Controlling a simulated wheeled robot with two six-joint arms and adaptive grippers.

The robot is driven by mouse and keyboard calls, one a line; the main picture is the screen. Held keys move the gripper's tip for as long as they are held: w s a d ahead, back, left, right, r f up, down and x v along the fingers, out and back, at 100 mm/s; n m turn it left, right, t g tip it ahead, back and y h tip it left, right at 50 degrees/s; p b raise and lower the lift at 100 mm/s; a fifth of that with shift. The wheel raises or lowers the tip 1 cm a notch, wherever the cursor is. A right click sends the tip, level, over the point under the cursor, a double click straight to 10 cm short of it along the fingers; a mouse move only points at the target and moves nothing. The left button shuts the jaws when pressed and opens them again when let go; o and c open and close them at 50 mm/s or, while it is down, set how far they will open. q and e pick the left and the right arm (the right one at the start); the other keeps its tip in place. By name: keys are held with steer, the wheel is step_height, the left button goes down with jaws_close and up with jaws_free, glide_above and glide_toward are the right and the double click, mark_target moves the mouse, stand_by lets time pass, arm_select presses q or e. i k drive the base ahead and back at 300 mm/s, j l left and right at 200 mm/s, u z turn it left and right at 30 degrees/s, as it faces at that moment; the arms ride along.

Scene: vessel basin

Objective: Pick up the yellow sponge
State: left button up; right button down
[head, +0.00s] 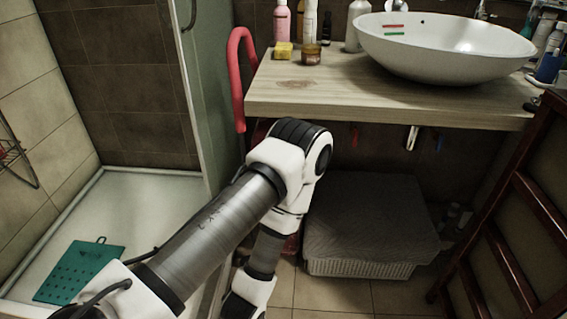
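The yellow sponge (283,50) sits on the left part of the wooden countertop (400,102), in front of a pink bottle and left of a small amber jar. Nothing touches it from my side. My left arm comes in from the lower left, bends below the counter's front left edge and folds back down to the bottom of the picture. Its gripper does not show. My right arm and gripper are out of the picture.
A white basin (445,47) stands right. A red curved handle (237,80) rises beside the counter's left edge. A dark wooden rack (513,220) stands right. The counter's front strip is clear.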

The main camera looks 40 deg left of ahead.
mark_target(282, 51)
steer(key=j+u, duration=0.2)
steer(key=u, duration=0.15)
steer(key=i+j+u, duration=0.15)
steer(key=u, duration=0.2)
steer(key=i+j+u, duration=0.15)
steer(key=u, duration=0.2)
